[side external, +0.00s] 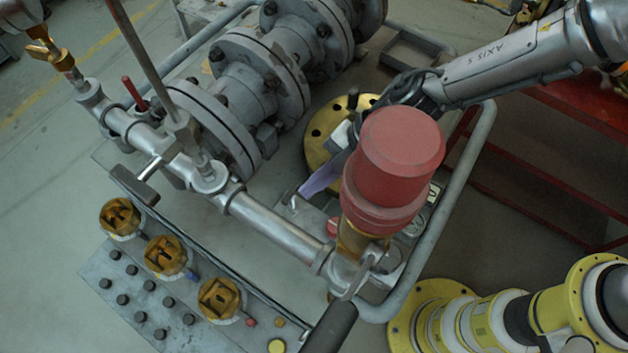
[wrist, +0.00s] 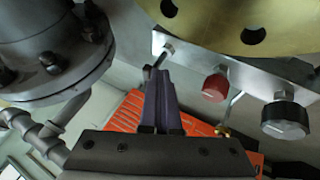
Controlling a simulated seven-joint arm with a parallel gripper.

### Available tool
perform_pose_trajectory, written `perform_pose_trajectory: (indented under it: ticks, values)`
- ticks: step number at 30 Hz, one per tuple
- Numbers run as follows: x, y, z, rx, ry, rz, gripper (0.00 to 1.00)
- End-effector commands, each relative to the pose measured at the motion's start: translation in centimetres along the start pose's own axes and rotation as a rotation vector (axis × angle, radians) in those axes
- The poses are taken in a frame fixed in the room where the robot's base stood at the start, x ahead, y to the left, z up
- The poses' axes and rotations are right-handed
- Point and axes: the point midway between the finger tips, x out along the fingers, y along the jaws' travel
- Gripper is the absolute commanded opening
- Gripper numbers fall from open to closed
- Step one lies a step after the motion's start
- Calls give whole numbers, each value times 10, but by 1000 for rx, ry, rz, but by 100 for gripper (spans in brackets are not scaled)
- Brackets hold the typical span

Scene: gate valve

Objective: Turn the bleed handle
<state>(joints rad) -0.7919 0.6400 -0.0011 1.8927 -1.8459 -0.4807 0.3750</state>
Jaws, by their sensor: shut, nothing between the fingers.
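My gripper (side external: 305,190) has purple fingers, partly hidden behind the red cylinder (side external: 392,165) in the side view. In the wrist view my gripper (wrist: 158,74) is shut and empty. Its tips point toward a small metal lever (wrist: 166,52) on a pale plate (wrist: 190,52); contact cannot be told. A red knob (wrist: 215,88) and a black knob (wrist: 285,118) project from the same plate, right of the fingers. The red knob also shows in the side view (side external: 333,227). No label shows which part is the bleed handle.
A grey flanged valve body (side external: 262,85) stands left of my gripper. A yellow bolt-holed flange (side external: 318,130) is close by. A pipe run (side external: 270,222) and a grey tube frame (side external: 470,165) border the work. An orange surface (wrist: 205,132) lies beyond the fingers.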

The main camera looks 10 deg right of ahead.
Motion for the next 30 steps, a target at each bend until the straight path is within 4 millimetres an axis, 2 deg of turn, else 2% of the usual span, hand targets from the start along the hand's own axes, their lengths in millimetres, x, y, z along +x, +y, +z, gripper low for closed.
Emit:
perform_pose_trajectory:
  ticks: [8,17,30]
  values:
    - [0,5,4,-97,51,-50,0]
    - [2,13,11,-308,162,-162,0]
    - [6,26,15,-302,159,-159,0]
